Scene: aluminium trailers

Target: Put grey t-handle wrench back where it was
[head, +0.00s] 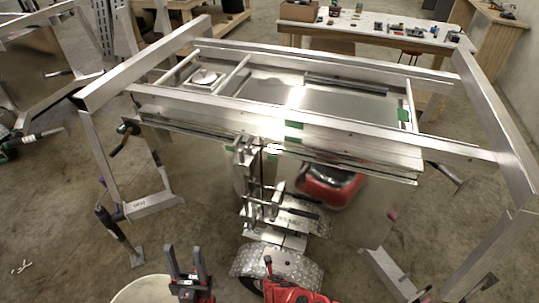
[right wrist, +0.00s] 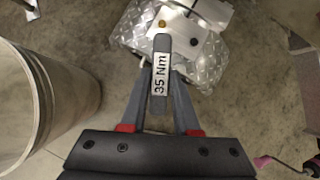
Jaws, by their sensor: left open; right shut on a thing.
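The grey T-handle wrench (right wrist: 161,62) shows in the right wrist view as a dark grey bar with a white "35 Nm" label. My right gripper (right wrist: 160,85) is shut on it, with one finger on each side. The lower part of the wrench is hidden from this camera. In the head view, a small dark piece stands at the tip of my red right arm at the bottom centre; I cannot tell there whether it is wrench or finger. My left gripper (head: 185,262) is open and empty at the bottom, left of the diamond-plate fender (head: 290,268).
An aluminium trailer frame (head: 300,125) spans the middle. A red-and-black machine (head: 330,185) sits beneath it. A pale round bin (right wrist: 45,100) stands left of the right gripper. A workbench (head: 370,25) with several small tools is at the back. Bare concrete floor lies around.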

